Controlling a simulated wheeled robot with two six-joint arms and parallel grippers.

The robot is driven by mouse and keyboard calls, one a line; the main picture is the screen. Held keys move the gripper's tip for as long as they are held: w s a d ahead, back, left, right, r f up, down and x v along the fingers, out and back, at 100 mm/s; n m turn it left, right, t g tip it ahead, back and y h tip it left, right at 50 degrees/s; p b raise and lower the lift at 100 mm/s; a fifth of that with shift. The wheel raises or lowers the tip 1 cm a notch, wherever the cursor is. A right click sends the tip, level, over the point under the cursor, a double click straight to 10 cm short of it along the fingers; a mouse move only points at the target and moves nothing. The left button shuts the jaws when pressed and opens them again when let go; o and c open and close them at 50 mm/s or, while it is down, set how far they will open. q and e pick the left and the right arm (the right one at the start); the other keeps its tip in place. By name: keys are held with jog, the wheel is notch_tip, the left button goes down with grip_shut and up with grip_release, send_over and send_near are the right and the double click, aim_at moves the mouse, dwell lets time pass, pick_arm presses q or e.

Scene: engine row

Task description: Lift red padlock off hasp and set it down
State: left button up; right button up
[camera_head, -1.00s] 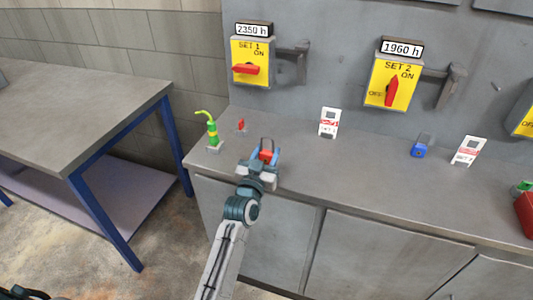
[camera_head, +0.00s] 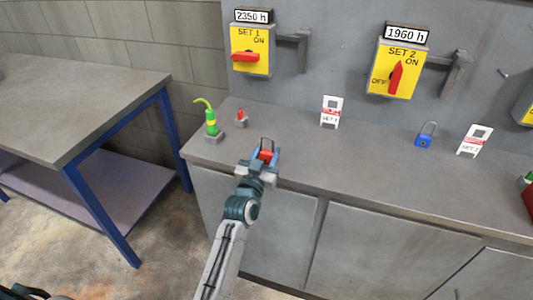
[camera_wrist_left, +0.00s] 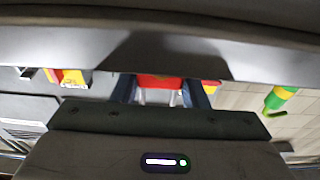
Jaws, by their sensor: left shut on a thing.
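The red padlock (camera_head: 266,155) is held in my left gripper (camera_head: 265,160), with its shackle upward. The gripper is over the front part of the grey counter (camera_head: 340,170), near its edge. I cannot tell whether the padlock touches the counter. In the left wrist view the red padlock body (camera_wrist_left: 160,82) shows between the blue fingers. The grey hasp (camera_head: 300,48) beside the SET 1 switch (camera_head: 250,50) carries no padlock. The SET 2 hasp (camera_head: 453,76) also looks empty. My right gripper is not in view.
A green and yellow bottle (camera_head: 211,125) and a small red item (camera_head: 241,116) stand left on the counter. White cards (camera_head: 331,112) (camera_head: 475,141) and a blue padlock (camera_head: 424,137) stand to the right. A workbench (camera_head: 80,100) is at the left. Counter between is clear.

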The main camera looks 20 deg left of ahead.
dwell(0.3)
pick_arm(q)
jog(key=o, duration=1)
jog(key=shift+o, duration=0.7)
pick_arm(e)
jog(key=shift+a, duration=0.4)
pick_arm(q)
jog(key=shift+s, duration=0.1)
jog(key=shift+s+f, duration=0.2)
jog(key=shift+s, duration=0.05)
jog(key=s+f+b, duration=0.1)
jog(key=s+b, duration=0.2)
jog(key=s, duration=0.7)
jog(key=shift+a+b, duration=0.15)
jog(key=shift+b, duration=0.15)
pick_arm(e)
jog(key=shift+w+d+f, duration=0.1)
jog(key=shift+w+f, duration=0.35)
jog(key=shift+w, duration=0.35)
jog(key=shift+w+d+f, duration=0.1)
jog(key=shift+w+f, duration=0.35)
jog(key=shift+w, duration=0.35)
